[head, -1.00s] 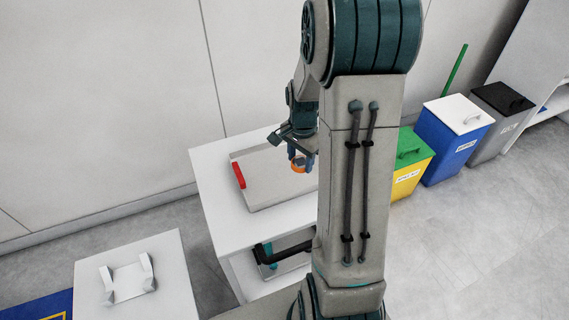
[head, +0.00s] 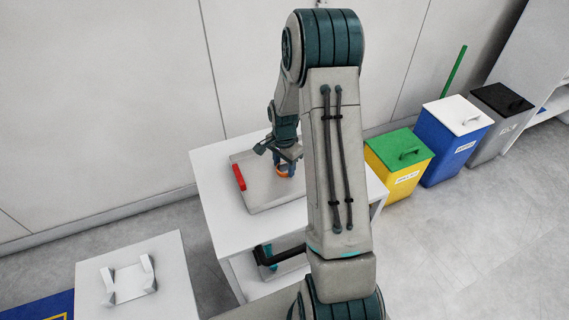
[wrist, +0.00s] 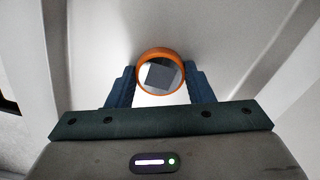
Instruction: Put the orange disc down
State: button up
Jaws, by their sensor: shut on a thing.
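The orange disc (wrist: 160,53) is a round piece with an orange rim and a pale face bearing a grey square. In the wrist view it sits between the blue fingers of my gripper (wrist: 160,85), which are shut on it. In the head view the orange disc (head: 284,174) shows below my gripper (head: 287,169), over the grey tray (head: 262,198) on the white table. I cannot tell whether the disc touches the tray floor.
A red block (head: 239,177) is at the tray's left edge. The white table (head: 215,170) stands against the wall. A lower white stand (head: 165,255) with a pale holder (head: 128,283) is at front left. Several coloured bins, including a green-lidded yellow one (head: 398,165), stand at right.

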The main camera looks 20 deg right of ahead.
aim_at(284, 168)
jog(key=shift+f, duration=0.2)
jog(key=o, duration=1)
jog(key=shift+r, duration=0.1)
jog(key=shift+o, duration=0.2)
jog(key=shift+r, duration=0.15)
notch_tip(284, 168, up, 12)
jog(key=s+a+r+n+t, duration=0.1)
jog(key=s+a+r+n, duration=0.2)
jog(key=s, duration=0.4)
jog(key=s+a+r+n+t, duration=0.1)
jog(key=s+a+r+n, duration=0.3)
jog(key=s+n, duration=0.2)
jog(key=s+a+r+n, duration=0.3)
jog(key=s+r+n, duration=0.1)
jog(key=s, duration=0.5)
jog(key=shift+s+a+r+t, duration=0.25)
jog(key=shift+r+t, duration=0.05)
jog(key=shift+t, duration=0.1)
